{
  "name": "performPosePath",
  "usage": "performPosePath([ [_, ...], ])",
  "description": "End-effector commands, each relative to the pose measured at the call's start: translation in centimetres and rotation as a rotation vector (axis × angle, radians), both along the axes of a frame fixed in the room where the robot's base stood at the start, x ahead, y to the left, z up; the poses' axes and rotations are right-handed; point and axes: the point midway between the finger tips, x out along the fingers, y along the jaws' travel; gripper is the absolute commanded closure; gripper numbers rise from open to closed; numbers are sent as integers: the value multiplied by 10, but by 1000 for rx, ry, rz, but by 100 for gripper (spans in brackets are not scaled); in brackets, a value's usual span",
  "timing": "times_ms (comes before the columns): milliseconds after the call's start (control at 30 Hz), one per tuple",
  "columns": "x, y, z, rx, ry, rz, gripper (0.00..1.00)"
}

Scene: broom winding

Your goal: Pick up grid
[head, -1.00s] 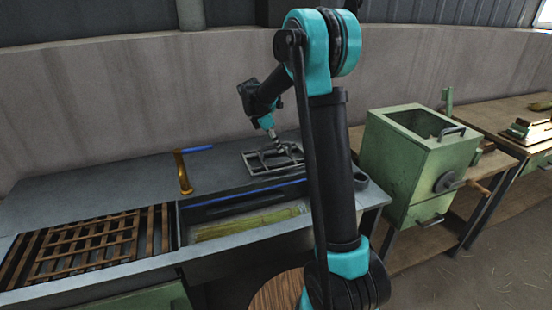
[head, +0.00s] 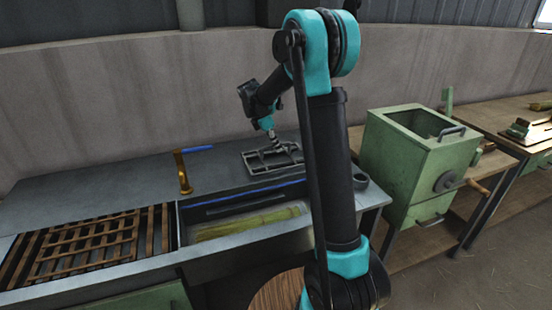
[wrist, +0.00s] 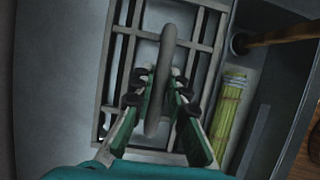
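A grey metal grid (head: 286,164) with a raised bar handle lies on the metal counter behind the basin. In the wrist view the grid (wrist: 207,38) fills the middle, with its handle (wrist: 168,45) running up the picture. My gripper (head: 270,137) is above the grid, pointing down. In the wrist view my gripper (wrist: 163,75) has its fingers on both sides of the handle. The fingers look apart, with a small gap beside the handle. Firm contact is not visible. My arm hides part of the grid's right side in the head view.
A basin holding yellow-green straw (head: 250,222) is in front of the grid. A brass tap (head: 184,173) with a blue lever stands to the left. A wooden lattice (head: 85,245) lies at the front left. A green metal box (head: 405,165) stands to the right.

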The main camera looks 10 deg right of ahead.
Motion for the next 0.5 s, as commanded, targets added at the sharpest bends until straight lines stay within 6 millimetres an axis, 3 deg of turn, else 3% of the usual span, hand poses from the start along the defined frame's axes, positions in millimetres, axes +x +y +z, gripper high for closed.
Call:
performPosePath([
  [100, 0, 0, 0, 0, 0, 0, 100],
  [500, 0, 0, 1, -1, 0, 0, 100],
])
